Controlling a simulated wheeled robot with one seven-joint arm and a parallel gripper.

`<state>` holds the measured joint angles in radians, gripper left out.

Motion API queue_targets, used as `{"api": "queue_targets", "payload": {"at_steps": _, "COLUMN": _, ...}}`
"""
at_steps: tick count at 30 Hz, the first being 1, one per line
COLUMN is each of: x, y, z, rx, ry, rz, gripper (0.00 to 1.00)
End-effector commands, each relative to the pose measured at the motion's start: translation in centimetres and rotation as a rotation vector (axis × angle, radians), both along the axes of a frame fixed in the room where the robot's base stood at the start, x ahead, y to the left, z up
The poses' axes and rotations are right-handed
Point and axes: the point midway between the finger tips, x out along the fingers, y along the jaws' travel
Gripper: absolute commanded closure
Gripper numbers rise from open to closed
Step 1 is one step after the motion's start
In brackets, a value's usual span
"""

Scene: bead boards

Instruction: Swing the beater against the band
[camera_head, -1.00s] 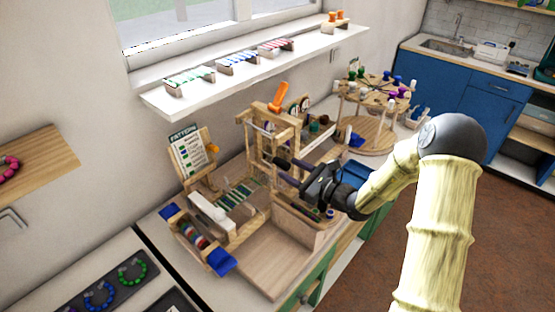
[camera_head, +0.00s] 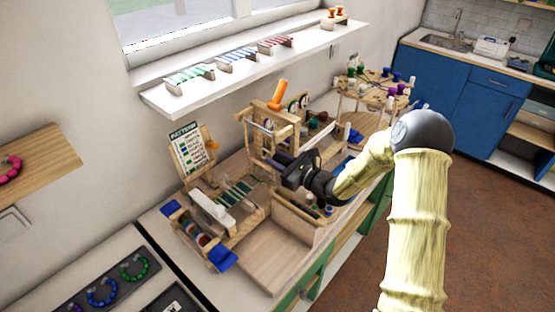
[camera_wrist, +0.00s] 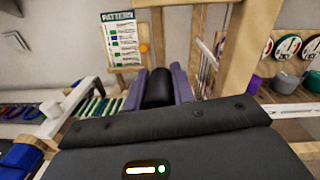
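The wooden loom (camera_head: 262,236) stands on the counter, with striped threads of the band (camera_head: 235,193) stretched at its left part. They also show in the wrist view (camera_wrist: 100,106). My gripper (camera_head: 287,163) is at the loom's upright frame, right of the band. In the wrist view its two purple fingers (camera_wrist: 158,86) flank a black rounded grip (camera_wrist: 158,90), with no clear gap on either side. This grip seems to be the beater's handle; the rest of the beater is hidden behind my gripper.
A pattern card (camera_head: 188,148) stands behind the band. A white bar (camera_head: 211,208) lies left of the threads. An orange lever (camera_head: 277,94) rises from the frame. Dials (camera_wrist: 283,46) and a round peg stand (camera_head: 372,92) are to the right. A shelf (camera_head: 250,64) hangs above.

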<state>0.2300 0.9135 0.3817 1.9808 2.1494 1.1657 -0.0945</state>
Motion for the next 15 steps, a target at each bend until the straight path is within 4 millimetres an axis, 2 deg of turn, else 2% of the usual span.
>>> {"api": "queue_targets", "payload": {"at_steps": 5, "x": -0.1, "y": 0.1, "z": 0.0, "rx": 0.014, "ry": 0.017, "rz": -0.001, "gripper": 1.0}}
{"api": "queue_targets", "payload": {"at_steps": 15, "x": -1.9, "y": 1.4, "z": 0.5, "rx": 0.176, "ry": 0.225, "rz": 0.0, "gripper": 1.0}}
